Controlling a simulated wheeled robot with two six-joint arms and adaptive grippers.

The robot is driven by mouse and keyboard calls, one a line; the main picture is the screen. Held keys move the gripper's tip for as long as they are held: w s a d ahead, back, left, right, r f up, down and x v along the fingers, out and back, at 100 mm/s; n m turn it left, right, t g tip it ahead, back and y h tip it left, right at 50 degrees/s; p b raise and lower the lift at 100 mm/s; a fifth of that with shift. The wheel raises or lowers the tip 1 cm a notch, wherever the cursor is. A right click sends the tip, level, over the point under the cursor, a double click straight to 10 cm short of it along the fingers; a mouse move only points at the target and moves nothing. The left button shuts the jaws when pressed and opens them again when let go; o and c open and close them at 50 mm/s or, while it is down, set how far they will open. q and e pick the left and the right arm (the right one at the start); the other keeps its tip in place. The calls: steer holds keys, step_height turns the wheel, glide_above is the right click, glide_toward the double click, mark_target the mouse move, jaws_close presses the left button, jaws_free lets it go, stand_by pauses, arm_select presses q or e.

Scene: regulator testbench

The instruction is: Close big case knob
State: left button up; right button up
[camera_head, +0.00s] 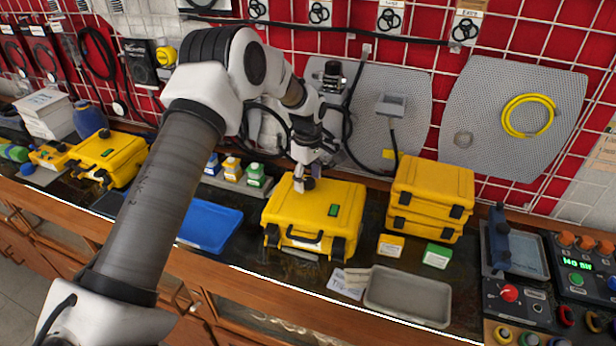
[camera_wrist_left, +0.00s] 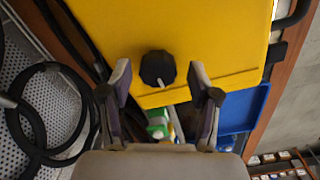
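The big yellow case (camera_head: 285,212) lies shut on the bench, with a green label on its lid and a black handle at the front. In the wrist view its yellow lid (camera_wrist_left: 190,30) fills the upper middle. A round black knob (camera_wrist_left: 157,68) with a light pointer mark sits near the lid's edge. It also shows small in the head view (camera_head: 309,183). My left gripper (camera_wrist_left: 162,76) is open, one fingertip on each side of the knob, with visible gaps. In the head view the left gripper (camera_head: 305,174) is just over the lid's back part. My right gripper is not in view.
Stacked yellow cases (camera_head: 432,190) stand right of the big case, with a grey tray (camera_head: 408,297) in front of them. A blue tray (camera_head: 212,228) and small bottles (camera_head: 255,172) are to the left. Black cables hang behind the gripper.

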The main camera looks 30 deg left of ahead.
arm_select(q)
steer(key=c, duration=0.9)
steer(key=shift+s+f+m, duration=0.1)
steer(key=shift+m, duration=0.3)
steer(key=m, duration=0.2)
steer(key=shift+m+p, duration=0.35)
steer(key=shift+m, duration=0.05)
steer(key=m, duration=0.4)
steer(key=shift+f, duration=0.1)
steer(key=m, duration=0.5)
steer(key=shift+h, duration=0.3)
steer(key=m, duration=0.5)
steer(key=shift+m, duration=0.3)
